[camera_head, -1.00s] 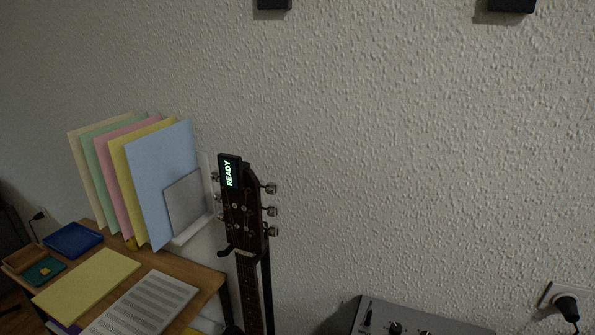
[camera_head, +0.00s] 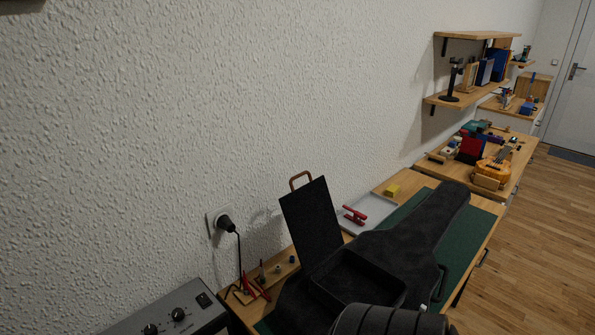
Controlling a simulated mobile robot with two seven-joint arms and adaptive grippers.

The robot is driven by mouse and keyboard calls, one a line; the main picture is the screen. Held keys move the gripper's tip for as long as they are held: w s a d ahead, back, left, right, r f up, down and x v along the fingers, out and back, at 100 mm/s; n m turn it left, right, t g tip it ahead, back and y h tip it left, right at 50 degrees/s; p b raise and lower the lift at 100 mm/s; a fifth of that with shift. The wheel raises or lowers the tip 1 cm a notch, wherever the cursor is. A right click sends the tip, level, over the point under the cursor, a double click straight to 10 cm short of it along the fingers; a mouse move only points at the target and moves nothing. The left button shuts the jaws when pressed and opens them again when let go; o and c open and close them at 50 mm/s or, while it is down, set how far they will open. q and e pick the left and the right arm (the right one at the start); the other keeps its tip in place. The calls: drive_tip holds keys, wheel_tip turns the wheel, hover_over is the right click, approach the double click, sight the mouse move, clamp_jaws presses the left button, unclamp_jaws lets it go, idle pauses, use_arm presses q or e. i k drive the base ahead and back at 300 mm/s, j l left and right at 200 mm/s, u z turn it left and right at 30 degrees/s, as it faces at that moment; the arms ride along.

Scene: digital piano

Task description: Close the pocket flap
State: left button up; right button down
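A dark grey instrument case or bag (camera_head: 425,225) lies on a green mat (camera_head: 462,250) on a wooden bench, its narrow end pointing away. A rectangular pocket (camera_head: 357,283) with a raised rim is on its near part and looks open on top. A flat black flap (camera_head: 311,222) stands up, tilted back, at the pocket's wall side. Neither of my grippers is in view.
A wall socket with a black plug (camera_head: 224,222) is left of the flap. Small tools (camera_head: 262,280) stand beside the case. A grey tray (camera_head: 355,214) holds a red item. A dark ribbed rounded shape (camera_head: 385,321) covers the near edge. Wooden floor (camera_head: 540,250) is clear at right.

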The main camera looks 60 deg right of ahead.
sight(311, 219)
drive_tip(key=z, duration=2.1)
drive_tip(key=l, duration=0.45)
drive_tip(key=i+l+z, duration=0.1)
drive_tip(key=l, duration=0.35)
drive_tip(key=i+l, duration=0.1)
drive_tip(key=l, duration=0.35)
drive_tip(key=l+z, duration=0.15)
drive_tip(key=l, duration=0.25)
drive_tip(key=i+l, duration=0.15)
drive_tip(key=l, duration=0.3)
